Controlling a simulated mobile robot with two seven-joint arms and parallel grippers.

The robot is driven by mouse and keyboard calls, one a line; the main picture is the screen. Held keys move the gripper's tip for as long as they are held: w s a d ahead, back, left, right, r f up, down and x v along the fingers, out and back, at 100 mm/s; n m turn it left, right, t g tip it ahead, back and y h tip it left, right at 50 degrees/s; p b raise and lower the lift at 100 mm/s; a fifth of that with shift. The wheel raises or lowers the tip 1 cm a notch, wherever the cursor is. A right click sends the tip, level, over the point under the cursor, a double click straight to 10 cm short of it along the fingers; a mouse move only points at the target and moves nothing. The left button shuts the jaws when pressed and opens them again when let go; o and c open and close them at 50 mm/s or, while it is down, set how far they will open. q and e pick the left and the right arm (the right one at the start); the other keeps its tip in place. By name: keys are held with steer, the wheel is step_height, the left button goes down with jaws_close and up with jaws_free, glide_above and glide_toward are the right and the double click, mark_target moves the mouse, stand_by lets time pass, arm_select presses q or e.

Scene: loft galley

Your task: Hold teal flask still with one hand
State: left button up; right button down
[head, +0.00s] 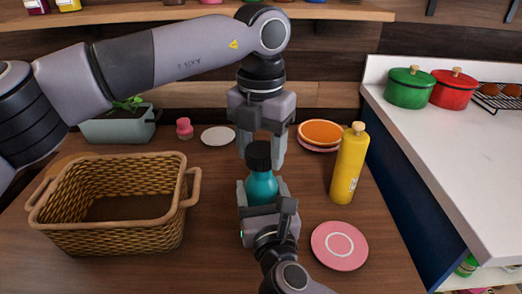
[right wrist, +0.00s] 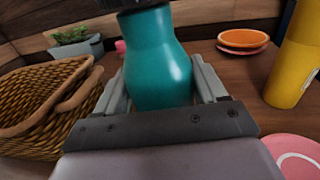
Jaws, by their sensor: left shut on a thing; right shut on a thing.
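The teal flask (head: 262,187) stands upright near the middle of the wooden table, with a black cap (head: 258,155) on top. My right gripper (head: 262,192) is shut on the flask's body from the near side. In the right wrist view the flask (right wrist: 158,65) sits between both fingers, and its top is cut off by the frame edge. My left gripper (head: 263,150) points down from above, with its fingers on either side of the cap, shut on it. The flask's base is partly hidden by my right gripper.
A wicker basket (head: 115,240) stands on the left. A yellow bottle (head: 349,168) and a pink plate (head: 339,246) are on the right. Orange and pink dishes (head: 320,133), a white plate (head: 217,136), a pink jar (head: 184,128) and a planter (head: 118,128) stand behind.

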mark_target(261, 149)
arm_select(q)
steer(key=shift+r, duration=2.05)
arm_select(e)
jaws_free()
steer(key=shift+s, duration=0.15)
